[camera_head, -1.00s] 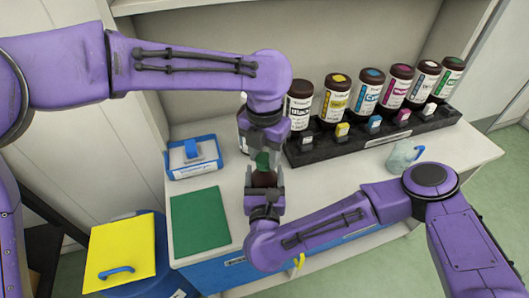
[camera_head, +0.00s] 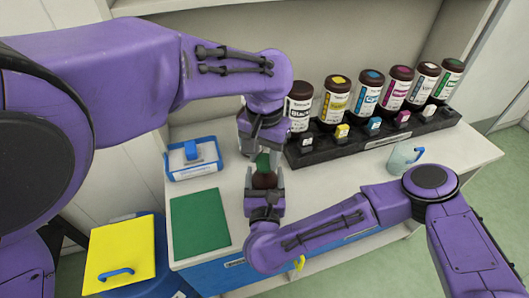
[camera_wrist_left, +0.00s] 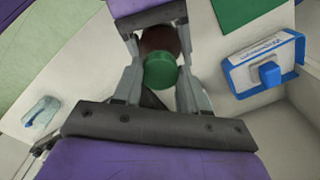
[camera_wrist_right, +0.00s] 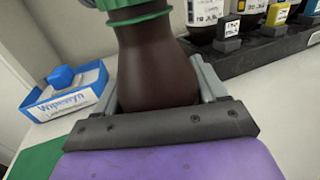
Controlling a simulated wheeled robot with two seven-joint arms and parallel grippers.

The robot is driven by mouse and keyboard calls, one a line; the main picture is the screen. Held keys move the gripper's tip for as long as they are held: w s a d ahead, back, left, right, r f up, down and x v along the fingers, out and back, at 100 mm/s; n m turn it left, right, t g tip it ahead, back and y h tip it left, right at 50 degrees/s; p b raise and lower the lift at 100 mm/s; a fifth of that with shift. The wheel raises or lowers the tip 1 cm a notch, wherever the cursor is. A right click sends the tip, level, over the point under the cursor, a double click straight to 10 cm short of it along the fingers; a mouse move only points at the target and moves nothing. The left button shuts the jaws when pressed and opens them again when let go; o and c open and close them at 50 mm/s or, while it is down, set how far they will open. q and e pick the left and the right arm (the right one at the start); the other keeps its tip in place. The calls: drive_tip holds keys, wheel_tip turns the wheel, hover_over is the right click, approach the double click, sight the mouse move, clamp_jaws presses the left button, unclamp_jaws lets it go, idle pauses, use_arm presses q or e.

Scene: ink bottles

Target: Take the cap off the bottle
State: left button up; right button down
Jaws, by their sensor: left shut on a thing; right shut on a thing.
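The brown bottle (camera_head: 264,181) stands upright in my right gripper (camera_head: 264,186), which is shut on its body. The bottle's dark body fills the middle of the right wrist view (camera_wrist_right: 157,65). Its green cap (camera_head: 263,160) is at the top, between the fingers of my left gripper (camera_head: 261,153), which reaches down from above and is shut on it. The left wrist view shows the green cap (camera_wrist_left: 160,73) with the brown bottle (camera_wrist_left: 158,40) behind it. A green ring circles the neck in the right wrist view. I cannot tell whether the cap is apart from the neck.
A black rack (camera_head: 374,139) with several labelled ink bottles stands at the back right. A blue-and-white wipes box (camera_head: 192,158), a green mat (camera_head: 200,222) and a clear jug (camera_head: 402,160) are on the table. A bin with a yellow lid (camera_head: 120,257) stands at the left.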

use_arm(q)
drive_tip(key=o, duration=1.2)
drive_tip(key=shift+c, duration=0.2)
drive_tip(key=shift+r, duration=0.1)
